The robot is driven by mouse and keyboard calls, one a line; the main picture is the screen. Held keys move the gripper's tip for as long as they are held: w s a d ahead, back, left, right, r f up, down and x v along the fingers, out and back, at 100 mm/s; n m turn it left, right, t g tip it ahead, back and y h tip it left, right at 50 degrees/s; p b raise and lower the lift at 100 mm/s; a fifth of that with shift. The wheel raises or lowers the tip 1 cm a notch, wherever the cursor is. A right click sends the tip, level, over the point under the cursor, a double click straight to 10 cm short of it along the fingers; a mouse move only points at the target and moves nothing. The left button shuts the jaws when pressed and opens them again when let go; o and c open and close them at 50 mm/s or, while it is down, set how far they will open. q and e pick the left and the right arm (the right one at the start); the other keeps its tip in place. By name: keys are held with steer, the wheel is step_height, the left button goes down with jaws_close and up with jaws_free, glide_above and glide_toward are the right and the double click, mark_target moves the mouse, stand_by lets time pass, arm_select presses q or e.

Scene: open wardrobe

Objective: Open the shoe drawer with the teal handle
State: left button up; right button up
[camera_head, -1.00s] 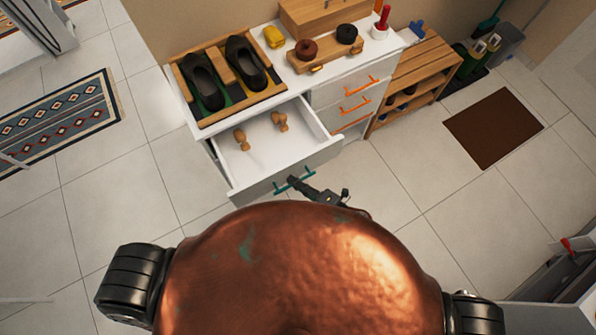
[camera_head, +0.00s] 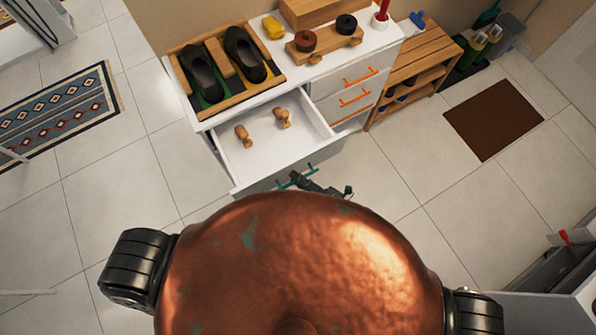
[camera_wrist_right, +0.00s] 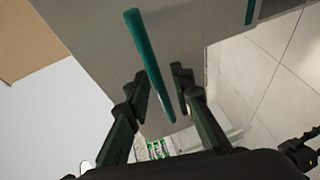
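The shoe drawer (camera_head: 232,173) stands pulled out of the white cabinet, with two wooden shoe trees (camera_head: 283,118) (camera_head: 243,137) inside. Its teal handle (camera_head: 285,185) is on the grey front. My right gripper (camera_head: 302,180) is at this handle, partly hidden by my copper body. In the right wrist view the teal handle (camera_wrist_right: 148,58) runs between the two fingers of my right gripper (camera_wrist_right: 159,76). The fingers stand apart, with gaps visible on both sides of the bar, so it looks open around the handle. My left gripper is not in view.
The cabinet top holds a tray (camera_head: 238,100) with black shoes, a yellow item (camera_head: 273,27) and a wooden stand (camera_head: 326,47). Drawers with orange handles (camera_head: 355,97) are to the right. A slatted shoe rack (camera_head: 415,65) stands beside them. Tiled floor around the drawer is clear.

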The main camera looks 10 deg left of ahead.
steer(key=shift+o, duration=0.3)
steer(key=shift+d, duration=0.1)
steer(key=v, duration=1.1)
steer(key=shift+s+d+r, duration=0.2)
steer(key=shift+s+d, duration=0.05)
steer(key=shift+d, duration=0.1)
steer(key=shift+f, duration=0.1)
